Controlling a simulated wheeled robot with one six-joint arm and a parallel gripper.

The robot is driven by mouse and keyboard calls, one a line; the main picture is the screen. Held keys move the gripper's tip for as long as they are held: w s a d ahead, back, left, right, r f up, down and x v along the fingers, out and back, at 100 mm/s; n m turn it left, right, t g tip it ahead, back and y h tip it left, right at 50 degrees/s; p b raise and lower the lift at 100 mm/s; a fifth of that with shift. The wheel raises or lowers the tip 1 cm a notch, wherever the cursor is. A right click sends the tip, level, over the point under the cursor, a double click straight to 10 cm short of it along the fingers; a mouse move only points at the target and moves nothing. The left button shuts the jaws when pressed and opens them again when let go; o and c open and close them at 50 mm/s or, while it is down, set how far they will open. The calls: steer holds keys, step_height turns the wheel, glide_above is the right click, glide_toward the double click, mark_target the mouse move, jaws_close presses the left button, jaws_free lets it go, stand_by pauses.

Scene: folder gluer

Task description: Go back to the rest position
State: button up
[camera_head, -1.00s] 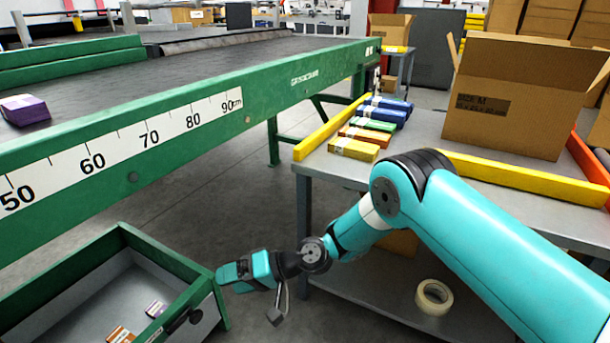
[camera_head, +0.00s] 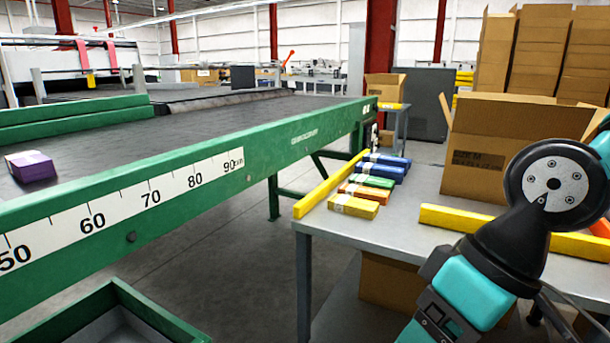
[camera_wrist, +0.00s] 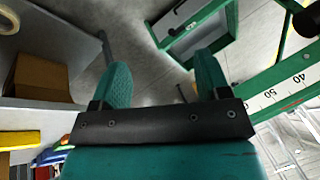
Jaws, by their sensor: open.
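In the wrist view my gripper (camera_wrist: 163,82) points down towards the floor, its two green fingers spread apart with nothing between them. In the head view my arm is folded up at the right, in front of the grey table (camera_head: 408,222); the fingertips are out of that picture. The green open drawer (camera_head: 165,318) shows at the bottom left of the head view and ahead of the fingers in the wrist view (camera_wrist: 205,32), apart from them.
A green conveyor (camera_head: 262,145) with a scale carries a purple box (camera_head: 32,167). Several coloured packs, such as a yellow one (camera_head: 353,206), lie on the table between yellow rails. An open carton (camera_head: 478,165) stands there too. The floor (camera_head: 235,245) between conveyor and table is clear.

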steer(key=s+d+r+p, duration=0.1)
steer(key=r+p, duration=1.5)
steer(key=s+d+r+p, duration=0.1)
steer(key=s+r+p, duration=0.1)
steer(key=r+p, duration=1.5)
steer(key=shift+h, duration=0.3)
